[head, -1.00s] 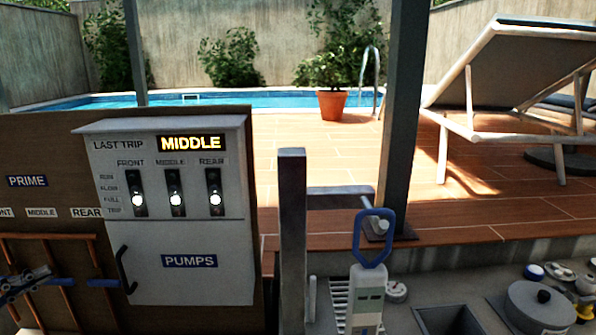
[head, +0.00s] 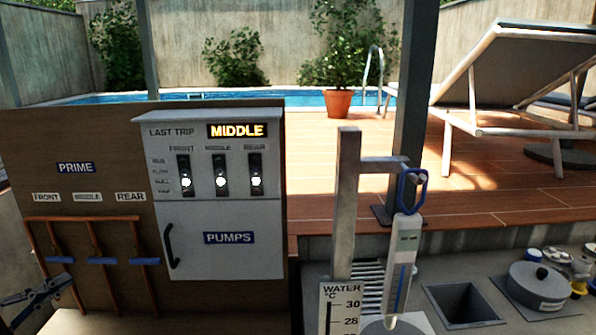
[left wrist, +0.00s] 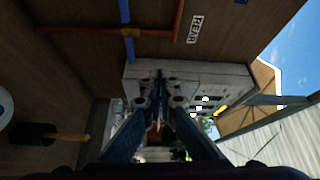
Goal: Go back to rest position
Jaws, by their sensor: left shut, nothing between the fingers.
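My left gripper (head: 66,281) is at the lower left of the head view, in front of the pipe board and left of the pump cabinet (head: 215,245). It is shut and empty. In the left wrist view its dark fingers (left wrist: 159,103) come together in front of the cabinet (left wrist: 190,80). The copper pipes with blue levers (head: 101,261) are to the right of the gripper in the head view. My right gripper is in neither view.
A grey post (head: 346,200) stands right of the cabinet. A thermometer with a blue loop (head: 402,255) hangs tilted near its side arm. A WATER scale (head: 340,305) is below. A square opening (head: 463,303) and a lidded pot (head: 539,287) are at the right.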

